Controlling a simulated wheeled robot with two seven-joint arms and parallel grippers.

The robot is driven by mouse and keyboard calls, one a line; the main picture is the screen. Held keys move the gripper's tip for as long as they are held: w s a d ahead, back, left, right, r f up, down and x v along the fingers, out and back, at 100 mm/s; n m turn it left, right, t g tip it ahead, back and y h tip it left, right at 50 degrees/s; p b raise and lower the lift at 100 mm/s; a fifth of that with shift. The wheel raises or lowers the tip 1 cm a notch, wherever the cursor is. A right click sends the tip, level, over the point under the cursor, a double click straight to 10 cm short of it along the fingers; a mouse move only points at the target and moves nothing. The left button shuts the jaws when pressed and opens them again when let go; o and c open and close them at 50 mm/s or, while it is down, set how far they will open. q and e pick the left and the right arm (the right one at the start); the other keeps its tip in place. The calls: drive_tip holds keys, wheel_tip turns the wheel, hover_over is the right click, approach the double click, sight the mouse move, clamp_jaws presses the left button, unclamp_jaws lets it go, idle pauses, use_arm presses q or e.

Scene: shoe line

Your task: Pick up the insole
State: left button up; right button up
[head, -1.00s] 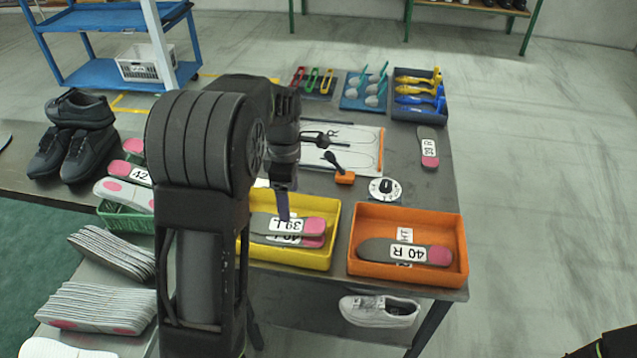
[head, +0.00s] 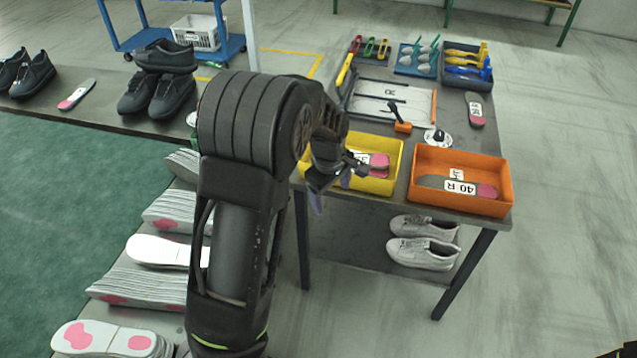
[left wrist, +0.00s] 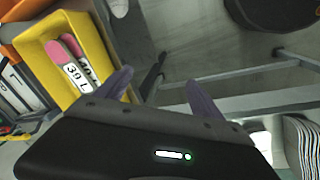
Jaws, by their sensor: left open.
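My left gripper (head: 331,192) is open in front of the near left side of the yellow bin (head: 395,160). In the left wrist view its two fingers (left wrist: 160,92) are apart with nothing between them. Grey insoles with pink heels (head: 379,165) lie in the yellow bin, partly hidden by the gripper; in the left wrist view the labelled insole "39 L" (left wrist: 78,76) lies on top. An insole labelled "40 R" (head: 457,187) lies in the orange bin (head: 500,203). Another labelled insole (head: 475,110) lies on the table.
Stacks of insoles (head: 140,288) stand at the left, partly behind my arm. Black shoes (head: 156,95) and a lone insole (head: 76,95) are on the far left table. White shoes (head: 424,252) sit on a shelf below the bins. Tool trays (head: 467,64) are at the back.

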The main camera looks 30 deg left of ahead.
use_arm(q)
drive_tip(key=s+d+f+m+h, duration=0.1)
drive_tip(key=s+d+f+m, duration=0.2)
drive_tip(key=d+f+m, duration=0.4)
drive_tip(key=s+d+f+m, duration=0.3)
drive_tip(key=s+d+f, duration=0.15)
drive_tip(key=f, duration=0.35)
drive_tip(key=s+d+f+m+h, duration=0.2)
drive_tip(key=s+d+f, duration=0.1)
drive_tip(key=s+d, duration=0.4)
drive_tip(key=s+d+f+m+g+h, duration=0.1)
drive_tip(key=s+d+f, duration=0.3)
drive_tip(key=s+d, duration=0.4)
drive_tip(key=s+m, duration=0.1)
drive_tip(key=s, duration=0.2)
drive_tip(key=shift+f+h, duration=0.25)
drive_tip(key=shift+h, duration=0.15)
